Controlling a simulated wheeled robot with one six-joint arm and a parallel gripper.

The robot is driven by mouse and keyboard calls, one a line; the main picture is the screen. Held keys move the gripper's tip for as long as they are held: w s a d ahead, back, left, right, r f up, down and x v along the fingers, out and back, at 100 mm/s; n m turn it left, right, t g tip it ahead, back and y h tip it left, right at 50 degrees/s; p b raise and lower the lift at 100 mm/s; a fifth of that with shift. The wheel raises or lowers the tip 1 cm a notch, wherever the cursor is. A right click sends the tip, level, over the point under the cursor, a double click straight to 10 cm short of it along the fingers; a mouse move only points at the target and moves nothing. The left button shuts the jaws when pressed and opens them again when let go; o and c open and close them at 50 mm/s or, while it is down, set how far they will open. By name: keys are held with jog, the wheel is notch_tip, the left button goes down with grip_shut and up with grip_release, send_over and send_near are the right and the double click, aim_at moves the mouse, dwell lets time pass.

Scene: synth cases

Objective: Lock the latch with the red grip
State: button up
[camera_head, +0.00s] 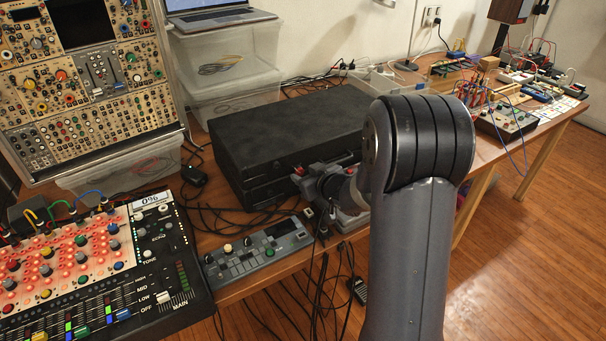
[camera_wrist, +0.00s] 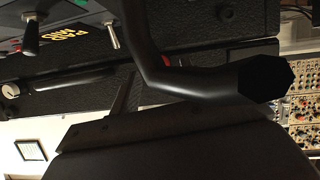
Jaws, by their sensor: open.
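Two small red parts show by the black cases in the head view: one red part (camera_head: 299,170) at the front of the lower case, and another red part (camera_head: 346,159) just above my wrist. I cannot tell which one is the grip of the latch, or how the latch is set. My gripper (camera_head: 333,188) is beside the cases' front right corner, partly hidden by my own arm; it is open, and I see nothing held. In the wrist view, a black bent bar (camera_wrist: 190,82) crosses close to the camera.
Two black cases (camera_head: 285,125) lie stacked on the wooden table. A small grey control box (camera_head: 258,252) and a large mixer panel (camera_head: 85,255) stand in front and left. Loose cables (camera_head: 318,290) hang at the table edge. A circuit box (camera_head: 507,122) is at right.

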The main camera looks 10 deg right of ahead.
jog(key=shift+x, duration=0.95)
grip_shut()
